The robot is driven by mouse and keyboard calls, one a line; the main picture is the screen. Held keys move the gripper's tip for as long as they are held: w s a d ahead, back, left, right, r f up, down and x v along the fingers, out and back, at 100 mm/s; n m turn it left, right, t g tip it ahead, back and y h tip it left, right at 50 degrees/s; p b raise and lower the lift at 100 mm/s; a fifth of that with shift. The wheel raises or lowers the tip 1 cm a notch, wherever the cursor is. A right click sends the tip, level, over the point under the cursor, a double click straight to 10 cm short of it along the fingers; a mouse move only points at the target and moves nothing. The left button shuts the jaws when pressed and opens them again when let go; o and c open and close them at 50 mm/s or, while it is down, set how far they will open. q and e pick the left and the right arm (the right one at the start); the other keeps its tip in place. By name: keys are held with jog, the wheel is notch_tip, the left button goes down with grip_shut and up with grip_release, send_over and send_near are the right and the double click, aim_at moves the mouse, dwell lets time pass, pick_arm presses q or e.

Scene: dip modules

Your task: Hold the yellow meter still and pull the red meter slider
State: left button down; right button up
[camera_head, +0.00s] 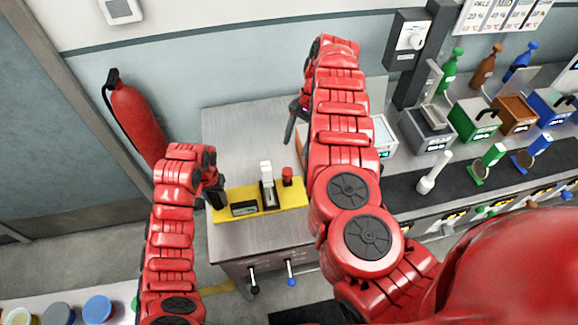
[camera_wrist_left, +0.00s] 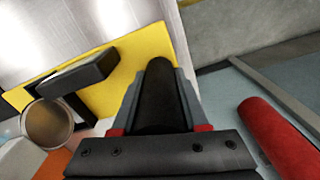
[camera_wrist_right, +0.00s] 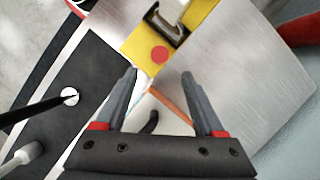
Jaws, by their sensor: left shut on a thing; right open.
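The yellow meter (camera_head: 295,199) lies on a metal worktop, with a dark display and a white-topped lever (camera_head: 266,170) on it. The red slider knob (camera_head: 287,177) stands near its right end; in the right wrist view it shows from above as a red disc (camera_wrist_right: 159,54). My left gripper (camera_head: 216,195) is at the meter's left end, shut on its black handle (camera_wrist_left: 160,92); the yellow body (camera_wrist_left: 128,62) shows beside it. My right gripper (camera_wrist_right: 160,76) is open and empty, above the worktop, apart from the red knob, which appears just beyond the fingertips.
The metal worktop (camera_head: 235,130) is bare behind the meter. A red fire extinguisher (camera_head: 135,120) stands at the left. Two small levers (camera_head: 290,273) hang from the worktop's front. At the right, a dark counter carries a white-topped device (camera_head: 384,136), coloured boxes and bottles.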

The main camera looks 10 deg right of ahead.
aim_at(288, 171)
jog(key=x, duration=0.9)
jog(key=shift+f, duration=0.25)
grip_shut()
dwell(1.0)
